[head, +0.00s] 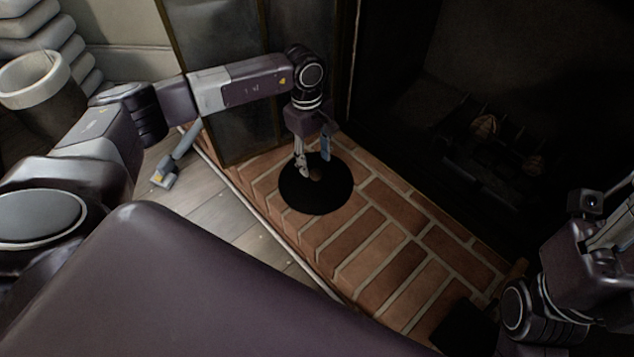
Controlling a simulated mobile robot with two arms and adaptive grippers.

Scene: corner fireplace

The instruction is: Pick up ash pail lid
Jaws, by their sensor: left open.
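The ash pail lid (312,200) looks like a flat, round black disc with a small brownish knob near its middle. It lies on the brick hearth. My left gripper (313,168) reaches down over the lid from above. Its fingers are open, one on either side of the knob. I cannot tell whether they touch it. My right arm comes in at the lower right edge, far from the lid. Its gripper is cut off or unclear there.
The brick hearth (388,262) is bare to the right of the lid. A glass screen panel (233,110) stands close behind my left arm. The dark firebox with a grate (490,165) lies at the right. A black object (463,328) sits at the hearth's near end. A pale bucket (38,82) stands far left.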

